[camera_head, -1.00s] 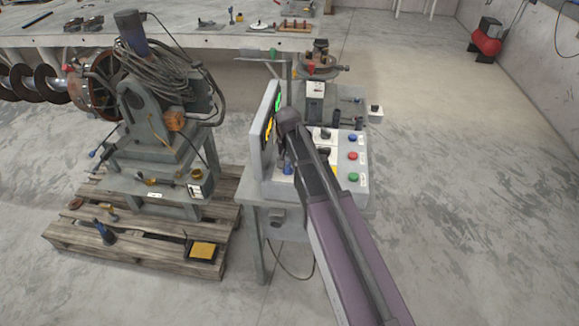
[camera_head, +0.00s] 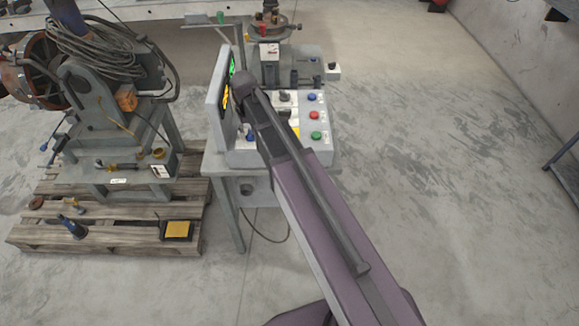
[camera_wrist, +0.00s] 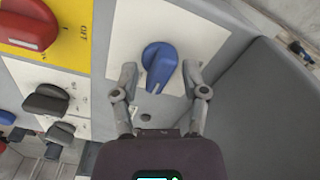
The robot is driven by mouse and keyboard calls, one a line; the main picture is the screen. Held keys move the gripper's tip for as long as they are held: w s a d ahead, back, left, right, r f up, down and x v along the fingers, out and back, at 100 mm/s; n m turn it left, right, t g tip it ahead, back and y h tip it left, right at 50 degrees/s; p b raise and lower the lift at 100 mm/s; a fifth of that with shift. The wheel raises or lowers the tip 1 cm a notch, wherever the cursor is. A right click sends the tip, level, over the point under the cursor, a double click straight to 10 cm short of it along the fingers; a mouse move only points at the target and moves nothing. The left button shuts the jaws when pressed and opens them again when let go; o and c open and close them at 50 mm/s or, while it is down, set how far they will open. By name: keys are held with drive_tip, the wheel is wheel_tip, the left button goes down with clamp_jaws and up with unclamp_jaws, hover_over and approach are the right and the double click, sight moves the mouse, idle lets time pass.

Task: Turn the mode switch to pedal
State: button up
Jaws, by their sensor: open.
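In the wrist view a blue rotary knob (camera_wrist: 159,65) sits on a white plate (camera_wrist: 125,45) of the control panel. My gripper (camera_wrist: 159,78) is open, with one finger on each side of the knob's lower part; I cannot tell whether they touch it. The knob's pointed end aims down and slightly left. Any label for the mode switch is not readable, so I cannot tell which knob it names. In the head view the blue knob (camera_head: 250,137) shows at the panel's left, and my arm hides part of the panel.
A red knob (camera_wrist: 30,24) on a yellow plate and black knobs (camera_wrist: 46,99) lie left of the blue knob. A grey screen housing (camera_wrist: 268,110) stands close on the right. The head view shows blue, red and green buttons (camera_head: 314,115) at the panel's right.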

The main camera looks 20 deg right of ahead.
sight(250, 131)
drive_tip(key=n, duration=0.4)
drive_tip(key=shift+r, duration=0.2)
wheel_tip(250, 131, up, 13)
drive_tip(key=p, duration=1.4)
drive_tip(key=s+d+f+m+b, duration=0.3)
drive_tip(key=s+d+f+b, duration=0.1)
drive_tip(key=s+f+b, duration=0.3)
drive_tip(key=s+d+f+m+b, duration=0.2)
drive_tip(key=s+d+f+b, duration=0.2)
drive_tip(key=s+f+b, duration=0.3)
drive_tip(key=s+b, duration=0.1)
drive_tip(key=s, duration=0.2)
drive_tip(key=shift+s+d+f+m, duration=0.2)
drive_tip(key=shift+d+m, duration=0.05)
drive_tip(key=shift+m, duration=0.15)
idle(1.0)
